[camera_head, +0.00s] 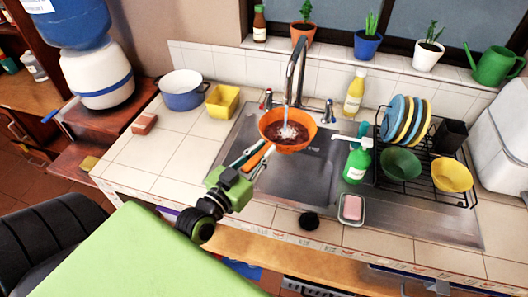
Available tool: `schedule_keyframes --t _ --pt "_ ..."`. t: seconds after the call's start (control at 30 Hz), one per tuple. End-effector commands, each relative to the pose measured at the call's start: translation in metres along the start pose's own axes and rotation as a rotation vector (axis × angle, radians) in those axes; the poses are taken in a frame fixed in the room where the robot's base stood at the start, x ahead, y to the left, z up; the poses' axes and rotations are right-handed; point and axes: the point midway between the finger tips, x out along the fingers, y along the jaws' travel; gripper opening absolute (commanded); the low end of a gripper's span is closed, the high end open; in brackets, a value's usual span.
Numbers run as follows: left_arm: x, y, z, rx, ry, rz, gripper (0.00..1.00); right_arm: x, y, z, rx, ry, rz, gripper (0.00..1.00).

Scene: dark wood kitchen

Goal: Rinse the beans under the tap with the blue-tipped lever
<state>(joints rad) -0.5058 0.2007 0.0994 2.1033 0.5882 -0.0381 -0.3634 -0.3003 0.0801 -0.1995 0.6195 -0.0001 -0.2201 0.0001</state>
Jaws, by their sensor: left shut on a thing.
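An orange colander or bowl (299,146) holds dark red-brown beans (274,132). It is above the left part of the steel sink, under the spout of the tap (296,68). White water falls from the spout onto the beans. My left gripper (258,156) comes from the front left and is shut on the bowl's orange handle. A small lever with a red tip (267,97) stands left of the tap. A second lever (329,110) stands right of it; I cannot make out its tip colour. My right gripper is not in view.
A green soap bottle (356,163), soap dish (351,208) and dish rack (421,185) stand to the right. A blue pot (182,91), yellow container (222,102) and sponge (144,123) are left. A black stopper (309,221) lies on the front edge. Left counter tiles are mostly clear.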

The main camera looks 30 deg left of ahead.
Motion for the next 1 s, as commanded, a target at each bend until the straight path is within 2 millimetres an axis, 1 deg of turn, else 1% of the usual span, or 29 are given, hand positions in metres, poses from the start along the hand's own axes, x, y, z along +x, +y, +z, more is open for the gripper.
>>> schedule_keyframes --t 0.03,0.37,0.77,1.0 --pt "0.0 0.0 -0.002 0.001 0.005 -0.001 0.0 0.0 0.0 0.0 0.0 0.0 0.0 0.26" --pt "0.001 0.0 -0.003 0.001 0.005 -0.001 0.0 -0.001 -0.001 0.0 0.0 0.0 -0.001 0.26" --pt "0.011 0.005 -0.003 0.001 0.006 0.0 0.0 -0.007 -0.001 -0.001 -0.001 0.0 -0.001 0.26" --pt "0.011 0.004 -0.002 0.001 0.005 0.0 0.0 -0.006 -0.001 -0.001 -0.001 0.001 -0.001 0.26"
